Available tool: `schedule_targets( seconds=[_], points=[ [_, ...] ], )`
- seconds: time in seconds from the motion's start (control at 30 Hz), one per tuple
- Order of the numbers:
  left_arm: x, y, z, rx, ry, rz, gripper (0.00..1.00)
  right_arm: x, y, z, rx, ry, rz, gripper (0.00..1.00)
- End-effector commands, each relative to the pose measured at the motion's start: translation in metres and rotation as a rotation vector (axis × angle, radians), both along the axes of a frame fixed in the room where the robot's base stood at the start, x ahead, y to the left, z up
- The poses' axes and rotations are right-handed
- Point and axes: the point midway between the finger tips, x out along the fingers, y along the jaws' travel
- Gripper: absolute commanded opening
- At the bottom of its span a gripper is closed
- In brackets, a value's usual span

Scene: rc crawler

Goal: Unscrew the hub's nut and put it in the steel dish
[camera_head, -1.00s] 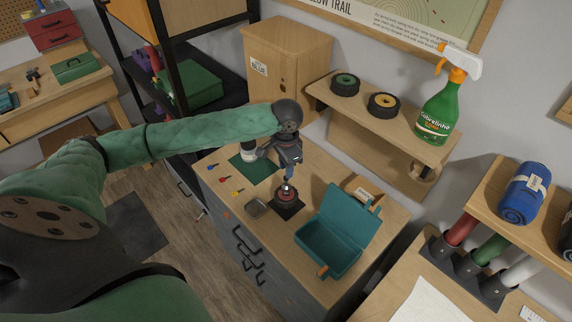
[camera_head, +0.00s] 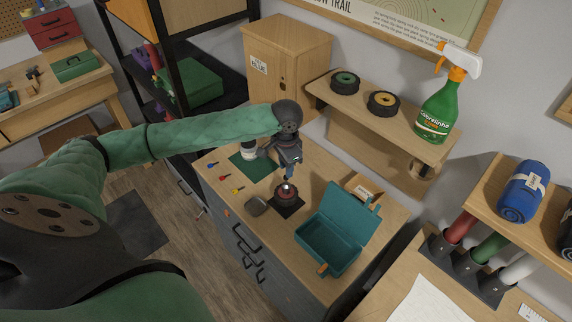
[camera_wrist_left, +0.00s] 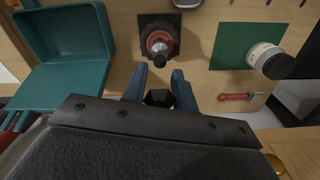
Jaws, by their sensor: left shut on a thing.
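The hub (camera_head: 288,196), dark with a red ring, stands on a black square mat (camera_head: 288,208) on the cabinet top. It also shows in the left wrist view (camera_wrist_left: 159,42), with a pale metal centre and dark tip. My left gripper (camera_head: 288,178) is just above the hub, pointing down. Its blue fingers (camera_wrist_left: 159,90) are shut on a dark hexagonal nut (camera_wrist_left: 158,98), which appears clear of the hub. The small grey steel dish (camera_head: 256,206) lies left of the hub; the wrist view cuts it off at the top edge. My right gripper is not in view.
An open teal toolbox (camera_head: 325,245) stands right of the hub. A green mat (camera_head: 254,167) with a white, black-lidded jar (camera_wrist_left: 267,58) lies behind left. Several small coloured tools lie along the left edge. A shelf with wheels (camera_head: 384,103) hangs behind.

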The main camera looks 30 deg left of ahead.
Motion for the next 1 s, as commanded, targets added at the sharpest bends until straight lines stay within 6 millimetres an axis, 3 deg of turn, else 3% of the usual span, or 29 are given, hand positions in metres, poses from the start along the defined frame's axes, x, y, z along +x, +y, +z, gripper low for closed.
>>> schedule_targets(
  seconds=[0.27, 1.0],
  points=[
    [0.0, 0.0, -0.005, 0.0, 0.0, 0.0, 0.01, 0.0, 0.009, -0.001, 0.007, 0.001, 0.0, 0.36],
    [0.0, 0.0, -0.017, 0.0, 0.0, 0.0, 0.01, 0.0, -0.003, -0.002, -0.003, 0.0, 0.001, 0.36]
  ],
)
